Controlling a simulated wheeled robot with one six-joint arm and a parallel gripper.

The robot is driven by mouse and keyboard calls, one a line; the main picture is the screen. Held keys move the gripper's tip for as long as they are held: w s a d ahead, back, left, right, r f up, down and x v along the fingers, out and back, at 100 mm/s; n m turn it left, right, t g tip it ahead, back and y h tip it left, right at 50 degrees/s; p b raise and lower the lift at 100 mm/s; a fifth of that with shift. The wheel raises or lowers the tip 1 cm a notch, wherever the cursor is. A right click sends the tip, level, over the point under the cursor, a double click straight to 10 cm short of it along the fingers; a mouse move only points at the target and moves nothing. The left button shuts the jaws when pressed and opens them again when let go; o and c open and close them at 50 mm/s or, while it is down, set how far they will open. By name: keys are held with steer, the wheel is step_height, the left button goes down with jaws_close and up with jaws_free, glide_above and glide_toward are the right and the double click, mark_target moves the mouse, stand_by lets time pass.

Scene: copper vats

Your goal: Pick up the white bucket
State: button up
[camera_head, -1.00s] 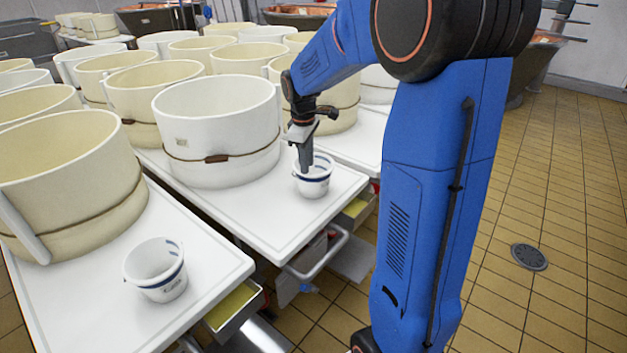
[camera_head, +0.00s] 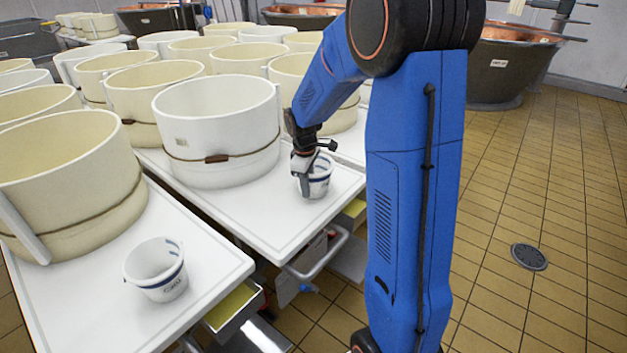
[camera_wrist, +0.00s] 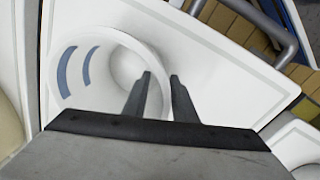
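A small white bucket (camera_head: 320,178) with blue bands stands upright near the front edge of the middle white table. My gripper (camera_head: 304,190) points down at the bucket's left side in the head view and partly covers it. In the wrist view, the bucket (camera_wrist: 100,52) shows its round opening and blue stripes. There my gripper (camera_wrist: 160,75) has its fingers apart, with the bucket's rim passing between them: the left finger over the opening, the right one outside. A second similar white bucket (camera_head: 160,277) stands on the left table.
A large white tub (camera_head: 220,130) stands close behind the bucket. Cream tubs (camera_head: 70,170) crowd the tables. A metal rail (camera_head: 320,255) and open drawers lie below the table's front edge. The tiled floor (camera_head: 500,250) at right is clear, apart from a drain.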

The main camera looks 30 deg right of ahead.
jaws_close()
steer(key=shift+r, duration=0.1)
